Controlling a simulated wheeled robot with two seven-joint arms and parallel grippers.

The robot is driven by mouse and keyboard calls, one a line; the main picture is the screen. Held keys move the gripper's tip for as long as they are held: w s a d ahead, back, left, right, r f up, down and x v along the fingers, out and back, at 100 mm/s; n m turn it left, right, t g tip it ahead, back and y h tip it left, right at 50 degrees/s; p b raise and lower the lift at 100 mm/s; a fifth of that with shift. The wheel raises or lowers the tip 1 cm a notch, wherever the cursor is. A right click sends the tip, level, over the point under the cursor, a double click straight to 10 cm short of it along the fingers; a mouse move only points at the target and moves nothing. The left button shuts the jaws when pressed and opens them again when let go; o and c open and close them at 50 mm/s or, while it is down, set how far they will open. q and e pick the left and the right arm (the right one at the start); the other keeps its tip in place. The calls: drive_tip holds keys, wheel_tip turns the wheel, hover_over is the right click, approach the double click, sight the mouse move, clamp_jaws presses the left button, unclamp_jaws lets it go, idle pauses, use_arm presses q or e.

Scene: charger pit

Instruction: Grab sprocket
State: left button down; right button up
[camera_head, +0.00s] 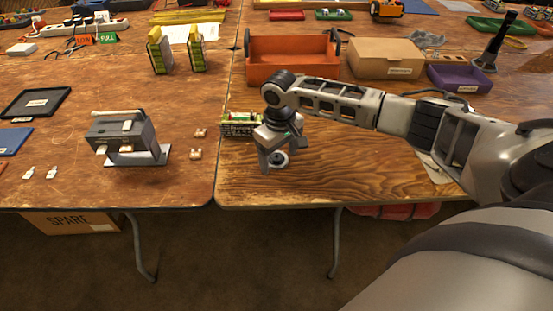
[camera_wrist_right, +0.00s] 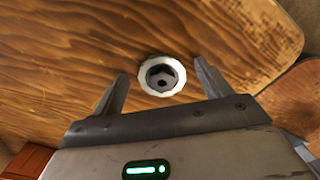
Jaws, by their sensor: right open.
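The sprocket (camera_wrist_right: 162,76) is a pale ring with a dark hub and a small central hole, lying on the wooden table. In the right wrist view my right gripper (camera_wrist_right: 162,88) is open, with one finger on each side of the sprocket and gaps between. I cannot tell how far above the table the fingertips are. My left gripper is not in view.
A green-and-white block (camera_head: 236,125) stands close to the left of my right wrist. An orange open box (camera_head: 292,68), a cardboard box (camera_head: 386,60) and a purple bin (camera_head: 458,79) stand behind. The right table's front edge (camera_head: 300,206) is near; a grey device (camera_head: 122,132) stands on the left table.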

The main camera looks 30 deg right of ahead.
drive_tip(key=c, duration=1.1)
drive_tip(key=shift+r, duration=0.1)
